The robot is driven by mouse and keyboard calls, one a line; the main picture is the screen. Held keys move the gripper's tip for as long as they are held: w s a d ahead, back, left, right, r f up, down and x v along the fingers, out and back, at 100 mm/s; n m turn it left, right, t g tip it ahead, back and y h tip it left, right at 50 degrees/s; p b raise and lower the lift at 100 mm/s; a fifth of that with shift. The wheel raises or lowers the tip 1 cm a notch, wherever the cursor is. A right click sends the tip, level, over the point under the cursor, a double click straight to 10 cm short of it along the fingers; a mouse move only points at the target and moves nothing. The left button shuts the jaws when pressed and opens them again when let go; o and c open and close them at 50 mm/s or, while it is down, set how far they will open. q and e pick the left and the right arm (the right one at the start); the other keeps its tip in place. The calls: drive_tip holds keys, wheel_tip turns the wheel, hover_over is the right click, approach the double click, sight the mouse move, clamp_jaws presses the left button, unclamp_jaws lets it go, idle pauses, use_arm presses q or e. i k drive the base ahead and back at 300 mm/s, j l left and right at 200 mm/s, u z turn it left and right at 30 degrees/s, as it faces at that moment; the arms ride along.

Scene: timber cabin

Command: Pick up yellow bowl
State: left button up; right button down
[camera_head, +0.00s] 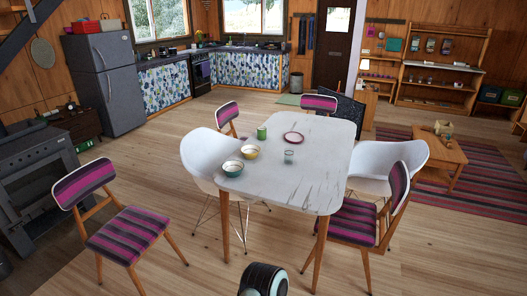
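The yellow bowl (250,153) sits upright on the left side of the white table (310,185). The yellow bowl is small in the picture, and I cannot tell whether the two bowls touch. Neither of my grippers shows in the head view.
A green cup (262,133), a dark red plate (293,138) and a clear glass (288,156) share the table. White chairs (207,150) and striped chairs (128,232) surround it. A coffee table (437,152) stands right.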

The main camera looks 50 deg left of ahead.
sight(250, 152)
drive_tip(key=j+z, duration=0.35)
drive_tip(key=j, duration=1.3)
drive_tip(key=k+j+z, duration=0.1)
drive_tip(key=j, duration=0.45)
